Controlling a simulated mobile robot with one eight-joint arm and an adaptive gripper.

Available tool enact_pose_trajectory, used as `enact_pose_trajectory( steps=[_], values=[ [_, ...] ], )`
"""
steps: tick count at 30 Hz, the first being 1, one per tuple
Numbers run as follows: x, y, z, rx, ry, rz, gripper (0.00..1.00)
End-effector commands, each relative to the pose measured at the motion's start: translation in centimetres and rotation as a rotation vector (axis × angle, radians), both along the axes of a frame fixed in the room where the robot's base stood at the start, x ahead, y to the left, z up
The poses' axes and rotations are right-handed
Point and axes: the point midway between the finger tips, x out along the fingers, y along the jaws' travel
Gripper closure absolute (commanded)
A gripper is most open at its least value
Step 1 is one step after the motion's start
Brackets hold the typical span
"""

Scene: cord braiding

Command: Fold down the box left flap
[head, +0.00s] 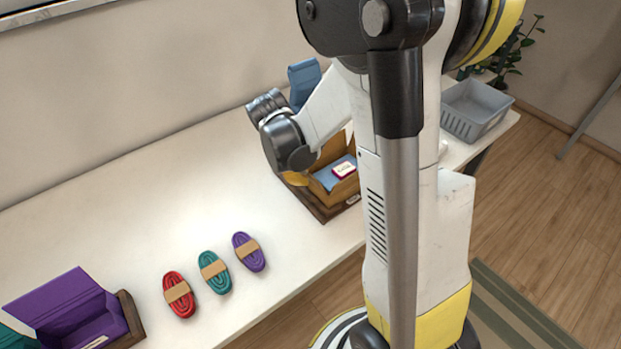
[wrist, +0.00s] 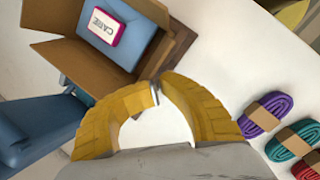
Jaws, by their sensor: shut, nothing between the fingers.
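The open cardboard box (head: 349,189) stands on a dark wooden base at the table's front edge, partly behind my arm. In the wrist view the box (wrist: 70,56) has brown flaps standing open, and a blue item with a white and magenta card (wrist: 103,27) lies inside. I cannot tell for certain which flap is the left one; my wrist covers that side in the head view. My gripper (wrist: 156,88) is shut and empty, its yellow fingertips together beside the box's corner. In the head view only a little of my gripper (head: 296,179) shows at the box's left side.
Red (head: 179,295), teal (head: 214,272) and purple (head: 248,252) cord bundles lie on the table to the left. A purple open box (head: 70,305) stands at the far left. A blue object (head: 304,78) is behind my wrist. A grey basket (head: 475,110) sits at the right.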

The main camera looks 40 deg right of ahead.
Motion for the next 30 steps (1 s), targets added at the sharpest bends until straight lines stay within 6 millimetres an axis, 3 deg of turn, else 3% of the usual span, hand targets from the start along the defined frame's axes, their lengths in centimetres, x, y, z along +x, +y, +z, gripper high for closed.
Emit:
enact_pose_trajectory(
  steps=[5, 30],
  values=[
    [-0.1, -1.0, -0.1, -0.001, 0.001, -0.003, 1.00],
    [0.0, -2.5, 0.5, 0.000, 0.000, -0.001, 1.00]
  ],
)
